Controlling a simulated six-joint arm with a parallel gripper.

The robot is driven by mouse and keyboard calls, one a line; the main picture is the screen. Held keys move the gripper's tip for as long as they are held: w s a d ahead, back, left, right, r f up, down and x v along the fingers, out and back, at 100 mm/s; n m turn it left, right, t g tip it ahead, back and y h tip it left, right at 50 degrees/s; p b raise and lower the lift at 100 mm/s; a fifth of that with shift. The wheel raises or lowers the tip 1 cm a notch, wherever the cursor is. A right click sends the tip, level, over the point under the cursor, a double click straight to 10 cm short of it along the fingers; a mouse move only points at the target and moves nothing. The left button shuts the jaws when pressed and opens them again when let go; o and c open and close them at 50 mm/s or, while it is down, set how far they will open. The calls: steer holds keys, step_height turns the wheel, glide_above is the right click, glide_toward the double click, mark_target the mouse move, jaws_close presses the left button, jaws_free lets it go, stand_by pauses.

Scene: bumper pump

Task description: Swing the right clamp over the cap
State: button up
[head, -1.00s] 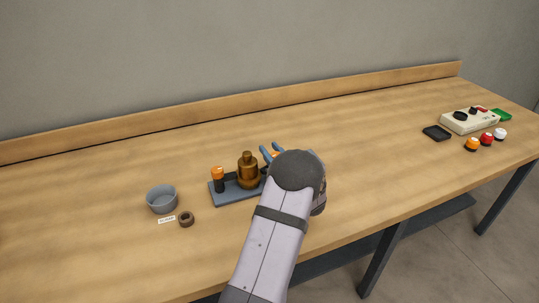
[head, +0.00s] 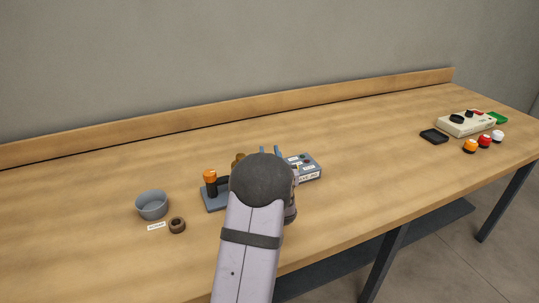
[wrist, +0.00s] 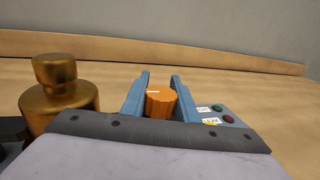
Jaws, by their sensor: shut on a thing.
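The brass pump body (wrist: 60,102), with its narrower cap-like top (wrist: 54,69), stands upright at left in the wrist view. In the head view only a sliver of it (head: 238,158) shows past my arm. The right clamp's orange knob (wrist: 160,104) sits between the blue fingers of my gripper (wrist: 160,80), which is shut on it. The fingertips also show in the head view (head: 270,152). The right clamp's arm is hidden, so I cannot tell whether it lies over the cap. The left clamp's orange knob (head: 210,177) stands on a dark post.
The grey fixture base (head: 214,203) is mostly behind my arm. A labelled grey box (head: 310,172) with buttons stands close on the right. A grey bowl (head: 152,205) and a brown ring (head: 177,225) lie left. A control box (head: 466,124) and colored buttons are far right.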

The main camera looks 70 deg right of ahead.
steer(key=o, duration=1.1)
steer(key=shift+c, duration=0.2)
steer(key=shift+b+v, duration=0.85)
steer(key=shift+v, duration=2.8)
